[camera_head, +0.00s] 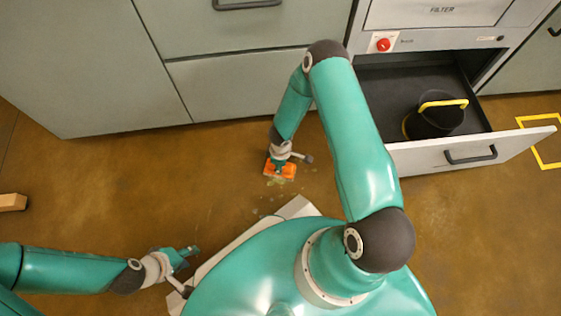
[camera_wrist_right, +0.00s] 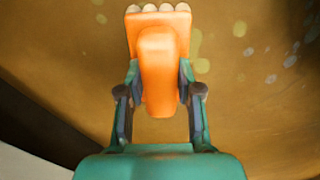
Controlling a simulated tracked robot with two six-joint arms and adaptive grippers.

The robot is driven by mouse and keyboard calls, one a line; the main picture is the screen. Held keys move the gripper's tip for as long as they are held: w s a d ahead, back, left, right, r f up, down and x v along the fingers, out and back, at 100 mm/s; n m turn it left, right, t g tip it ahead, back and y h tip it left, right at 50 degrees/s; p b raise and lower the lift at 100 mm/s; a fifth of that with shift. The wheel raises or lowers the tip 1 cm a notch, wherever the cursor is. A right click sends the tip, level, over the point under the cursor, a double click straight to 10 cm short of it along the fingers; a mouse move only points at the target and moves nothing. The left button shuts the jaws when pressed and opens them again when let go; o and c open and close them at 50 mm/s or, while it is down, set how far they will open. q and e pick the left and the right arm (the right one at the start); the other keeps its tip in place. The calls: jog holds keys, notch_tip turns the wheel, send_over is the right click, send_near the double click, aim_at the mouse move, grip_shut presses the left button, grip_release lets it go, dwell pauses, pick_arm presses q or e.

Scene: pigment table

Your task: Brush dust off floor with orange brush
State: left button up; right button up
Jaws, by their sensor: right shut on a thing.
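The orange brush (camera_head: 281,171) is at the floor in front of the cabinets in the head view. My right gripper (camera_head: 281,154) is above it, shut on its handle. The right wrist view shows the orange brush (camera_wrist_right: 158,70) between the two fingers of my right gripper (camera_wrist_right: 160,92), with pale bristle tufts at its far end. Pale dust spots (camera_wrist_right: 235,62) lie on the floor beside the brush. Some also show near it in the head view (camera_head: 262,211). My left gripper (camera_head: 182,258) is at the lower left, away from the brush; its jaw opening is unclear.
An open drawer (camera_head: 440,154) at the right holds a black bucket with a yellow handle (camera_head: 436,120). Grey-green cabinets (camera_head: 235,85) stand behind the brush. A light wooden block (camera_head: 12,202) is at the left edge. The brown floor (camera_head: 120,180) at left is clear.

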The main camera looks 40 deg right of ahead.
jog(key=shift+w+d+f, duration=0.1)
jog(key=shift+w+d, duration=0.25)
jog(key=shift+w, duration=0.2)
jog(key=shift+w+d, duration=0.35)
jog(key=shift+w, duration=0.2)
jog(key=shift+s+d, duration=0.65)
jog(key=shift+d, duration=0.25)
jog(key=shift+s+a+b, duration=0.45)
jog(key=shift+s+b, duration=0.05)
jog(key=shift+s, duration=0.2)
jog(key=shift+s+a, duration=0.5)
jog(key=shift+s, duration=0.25)
jog(key=shift+s+a, duration=0.45)
jog(key=shift+s, duration=0.35)
jog(key=shift+s+a, duration=0.5)
jog(key=shift+s, duration=0.25)
jog(key=shift+s+a+f, duration=0.1)
jog(key=shift+s+a, duration=0.4)
jog(key=shift+s, duration=0.3)
jog(key=shift+s+a, duration=0.45)
jog(key=shift+s, duration=0.35)
notch_tip(320, 180, up, 6)
jog(key=p, duration=0.4)
